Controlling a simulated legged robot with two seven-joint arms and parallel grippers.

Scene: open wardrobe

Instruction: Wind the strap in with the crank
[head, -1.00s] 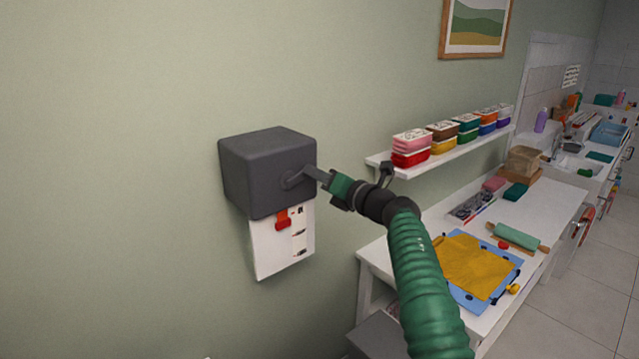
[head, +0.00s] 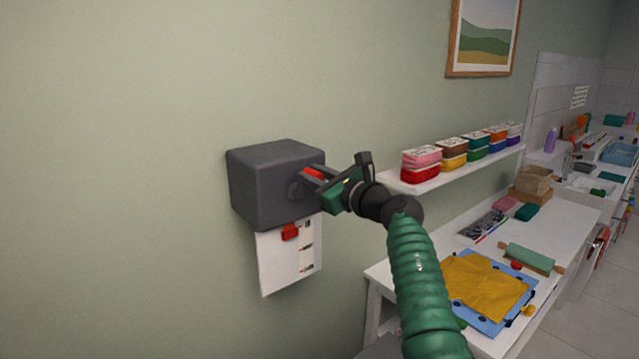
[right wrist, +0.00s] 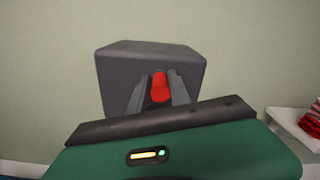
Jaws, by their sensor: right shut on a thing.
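A dark grey box (head: 262,187) is fixed to the green wall, and it also fills the middle of the right wrist view (right wrist: 145,68). The crank has a red grip (head: 313,174) at the box's right face; the grip also shows in the right wrist view (right wrist: 160,87). My right gripper (head: 322,180) is shut on this red grip, with one finger on each side of it. A small red piece (head: 290,232) shows just under the box, in front of a white sheet (head: 274,262). I cannot tell whether it is the strap's end. My left gripper is out of view.
A white shelf (head: 461,173) with several coloured tubs (head: 421,165) is on the wall to the right. Below it a white table (head: 549,222) holds a yellow sheet (head: 485,284) on a blue mat and a rolling pin (head: 529,259). The wall left of the box is bare.

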